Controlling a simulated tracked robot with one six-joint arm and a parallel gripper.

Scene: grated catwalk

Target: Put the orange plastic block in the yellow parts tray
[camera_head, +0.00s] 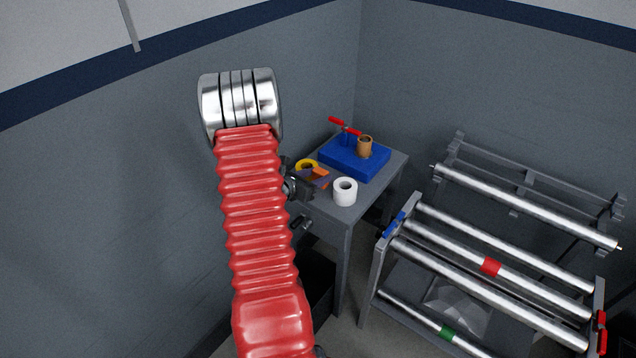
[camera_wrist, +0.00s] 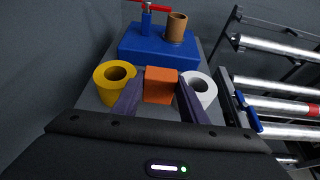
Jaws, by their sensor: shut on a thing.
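The orange plastic block (camera_wrist: 160,86) is between the two dark fingers of my gripper (camera_wrist: 160,100) in the wrist view. The jaws are shut on it. In the head view the block (camera_head: 321,172) shows as a small orange patch beside my gripper (camera_head: 320,180), over the small grey table. I cannot tell whether the block touches the tabletop. I see no yellow parts tray in either view; the only yellow thing is a thick roll (camera_wrist: 112,92) left of the block, also partly visible in the head view (camera_head: 304,162).
A white roll (camera_head: 345,197) stands close to the right of my gripper. A blue block (camera_head: 352,162) with a red-handled part (camera_head: 345,126) and a brown cylinder (camera_head: 365,149) sits behind on the table (camera_head: 360,205). A rack with metal rollers (camera_head: 450,246) stands right.

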